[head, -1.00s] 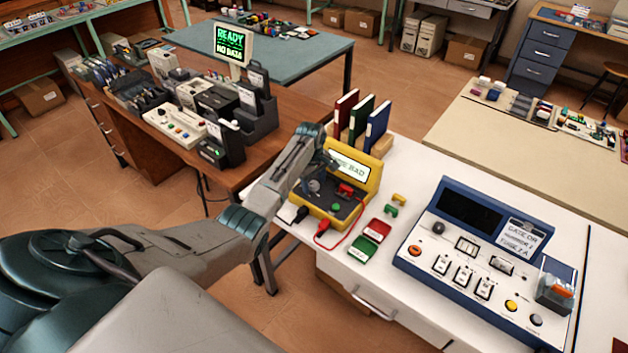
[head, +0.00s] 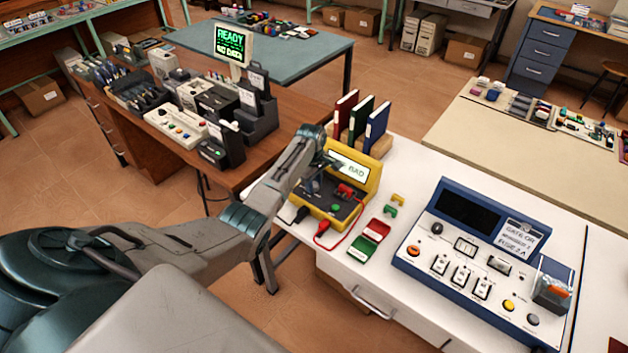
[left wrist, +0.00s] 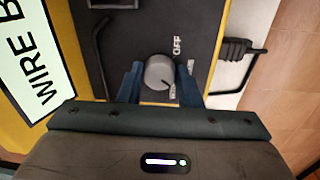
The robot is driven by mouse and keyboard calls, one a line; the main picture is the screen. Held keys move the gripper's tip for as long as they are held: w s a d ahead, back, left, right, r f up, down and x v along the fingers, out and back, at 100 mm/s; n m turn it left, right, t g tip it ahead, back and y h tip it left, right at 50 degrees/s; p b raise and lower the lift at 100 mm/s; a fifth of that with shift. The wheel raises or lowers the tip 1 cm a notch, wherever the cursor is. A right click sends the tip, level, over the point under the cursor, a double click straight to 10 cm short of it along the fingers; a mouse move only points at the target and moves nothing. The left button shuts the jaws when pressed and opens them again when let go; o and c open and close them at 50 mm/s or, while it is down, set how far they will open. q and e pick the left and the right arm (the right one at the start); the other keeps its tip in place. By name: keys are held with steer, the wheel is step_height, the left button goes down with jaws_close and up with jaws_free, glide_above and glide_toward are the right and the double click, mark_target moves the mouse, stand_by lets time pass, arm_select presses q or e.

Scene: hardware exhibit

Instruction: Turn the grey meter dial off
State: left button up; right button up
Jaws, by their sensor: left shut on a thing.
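The dial's dark pointer mark faces away from OFF, toward a label partly hidden by my gripper. My left gripper (left wrist: 161,80) is shut on the dial, one blue finger on each side. My right gripper is not in view.
Red (head: 375,230) and green (head: 362,249) cards lie in front of the meter, near its red lead (head: 323,230). Binders (head: 376,124) stand behind it. A blue-framed console (head: 480,260) stands to the right.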

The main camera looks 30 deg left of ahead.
mark_target(316, 185)
arm_select(q)
steer(key=n+p, duration=0.2)
steer(key=n, duration=0.1)
steer(key=shift+r+n, duration=0.15)
steer(key=shift+n, duration=0.15)
steer(key=n+p, duration=0.1)
steer(key=n, duration=0.2)
steer(key=shift+w+n+p, duration=0.1)
steer(key=shift+n+p, duration=0.2)
steer(key=shift+p, duration=0.1)
steer(key=n, duration=0.9)
steer(key=shift+w+y, duration=0.1)
steer(key=shift+y, duration=0.2)
steer(key=o, duration=1)
steer(key=shift+c, duration=0.2)
step_height(316, 185, up, 10)
steer(key=b, duration=0.2)
steer(key=shift+d+r, duration=0.25)
steer(key=shift+d, duration=0.05)
